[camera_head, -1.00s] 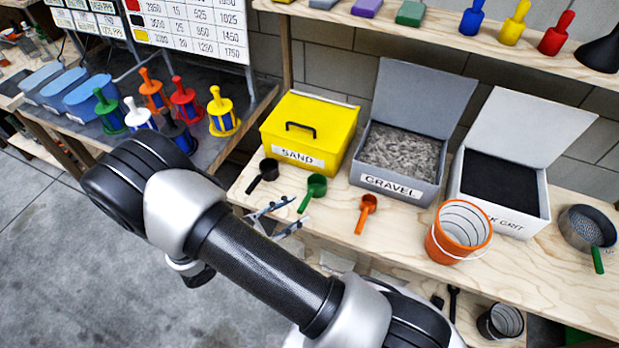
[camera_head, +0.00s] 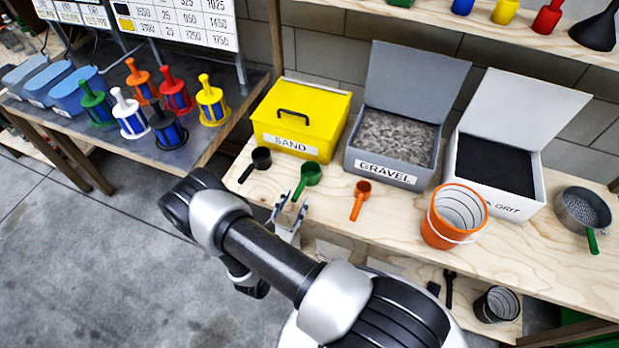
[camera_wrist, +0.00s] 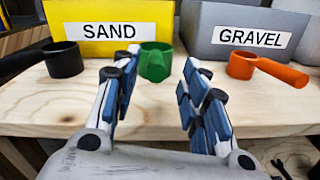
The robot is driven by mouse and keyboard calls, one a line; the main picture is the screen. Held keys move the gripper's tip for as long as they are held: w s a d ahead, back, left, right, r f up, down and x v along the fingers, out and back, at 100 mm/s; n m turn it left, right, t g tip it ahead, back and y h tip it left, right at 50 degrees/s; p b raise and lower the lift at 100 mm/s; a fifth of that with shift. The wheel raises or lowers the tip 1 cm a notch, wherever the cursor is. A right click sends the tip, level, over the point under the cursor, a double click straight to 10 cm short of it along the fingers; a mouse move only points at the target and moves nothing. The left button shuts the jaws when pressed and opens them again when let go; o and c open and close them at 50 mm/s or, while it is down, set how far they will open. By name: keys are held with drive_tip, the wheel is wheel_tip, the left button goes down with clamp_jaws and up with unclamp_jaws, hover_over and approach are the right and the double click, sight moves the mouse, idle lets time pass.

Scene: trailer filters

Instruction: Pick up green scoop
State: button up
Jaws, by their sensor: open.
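The green scoop (camera_head: 308,177) lies on the wooden bench in front of the sand and gravel boxes, its handle pointing toward the bench's front edge. In the wrist view the green scoop (camera_wrist: 156,62) shows ahead, between my fingers and beyond their tips. My gripper (camera_head: 287,206) is at the front edge of the bench, close to the scoop's handle. In the wrist view my gripper (camera_wrist: 152,78) has its two blue-padded fingers spread wide with nothing between them. The end of the handle is hard to make out there.
A black scoop (camera_head: 260,158) lies left of the green one and an orange scoop (camera_head: 362,192) right of it. Behind stand the yellow sand box (camera_head: 325,120) and grey gravel box (camera_head: 356,160). An orange bucket (camera_head: 436,225) and a sieve (camera_head: 570,211) stand farther right.

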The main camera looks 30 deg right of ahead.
sight(308, 175)
drive_tip(key=x, duration=0.4)
drive_tip(key=b+x, duration=0.2)
drive_tip(key=x, duration=0.1)
drive_tip(key=shift+w+a+f, duration=0.15)
drive_tip(key=shift+w+f, duration=0.15)
drive_tip(key=shift+f, duration=0.05)
drive_tip(key=shift+w+d, duration=0.3)
drive_tip(key=shift+d, duration=0.05)
drive_tip(key=shift+r, duration=0.1)
drive_tip(key=shift+c, duration=0.5)
clamp_jaws()
